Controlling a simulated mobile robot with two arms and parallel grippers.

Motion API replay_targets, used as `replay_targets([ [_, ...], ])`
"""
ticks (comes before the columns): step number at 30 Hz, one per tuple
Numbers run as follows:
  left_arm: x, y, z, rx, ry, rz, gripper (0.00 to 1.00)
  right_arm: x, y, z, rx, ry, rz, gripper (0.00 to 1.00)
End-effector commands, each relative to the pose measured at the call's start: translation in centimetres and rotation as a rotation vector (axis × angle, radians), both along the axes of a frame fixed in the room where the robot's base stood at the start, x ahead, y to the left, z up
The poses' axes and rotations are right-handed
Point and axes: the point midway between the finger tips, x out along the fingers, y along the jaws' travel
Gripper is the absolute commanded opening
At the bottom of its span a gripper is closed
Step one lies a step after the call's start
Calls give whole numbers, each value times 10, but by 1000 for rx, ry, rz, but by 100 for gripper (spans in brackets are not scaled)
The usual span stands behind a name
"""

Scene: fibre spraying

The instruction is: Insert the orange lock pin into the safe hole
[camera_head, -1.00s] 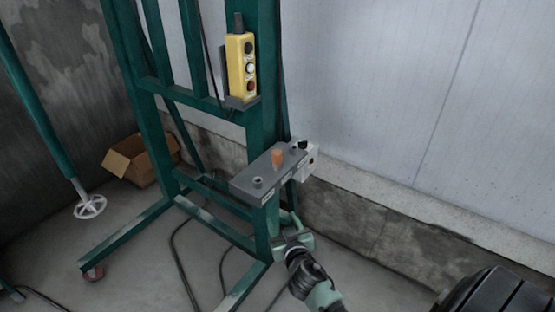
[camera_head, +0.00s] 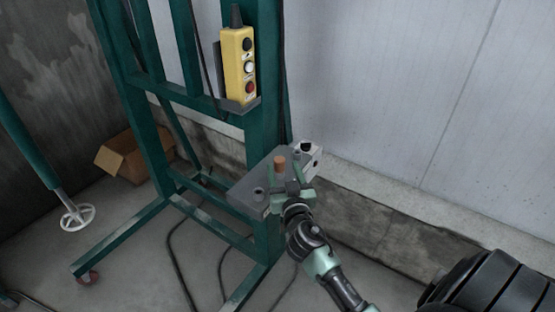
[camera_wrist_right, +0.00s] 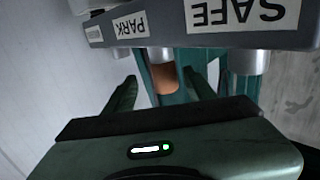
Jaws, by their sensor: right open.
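The orange lock pin (camera_head: 279,163) stands upright on the grey hole block (camera_head: 247,190) fixed to the green frame. In the right wrist view, the pin (camera_wrist_right: 163,78) sits in the collar by the PARK label, and the picture is upside down. The safe hole (camera_head: 258,192) is the empty collar to the left of the pin; its collar also shows beside the SAFE label in the wrist view (camera_wrist_right: 247,62). My right gripper (camera_head: 284,181) is open at the block's front edge, its fingers pointing toward the pin, one on either side in the wrist view. I cannot tell whether they touch it. My left gripper is out of view.
A yellow button pendant (camera_head: 238,65) hangs on the green frame (camera_head: 265,130) above the block. A white box (camera_head: 308,158) sits at the block's right end. An open cardboard box (camera_head: 122,158) lies behind the frame. A grey wall stands close behind; cables cross the floor.

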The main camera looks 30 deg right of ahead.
Motion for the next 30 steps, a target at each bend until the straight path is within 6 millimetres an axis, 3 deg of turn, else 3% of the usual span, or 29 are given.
replay_targets([
  [11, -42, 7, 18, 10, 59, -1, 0, 47, -12, 4, -4, 1, 1, 55],
  [15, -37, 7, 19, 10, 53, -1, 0, 61, -18, 1, -3, 0, 0, 55],
  [23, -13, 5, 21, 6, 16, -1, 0, 64, -19, -1, -1, 0, 1, 55],
  [24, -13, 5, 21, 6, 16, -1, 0, 64, -19, -1, -1, 0, 0, 52],
  [30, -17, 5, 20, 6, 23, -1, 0, 64, -19, -1, -1, 1, 0, 0],
])
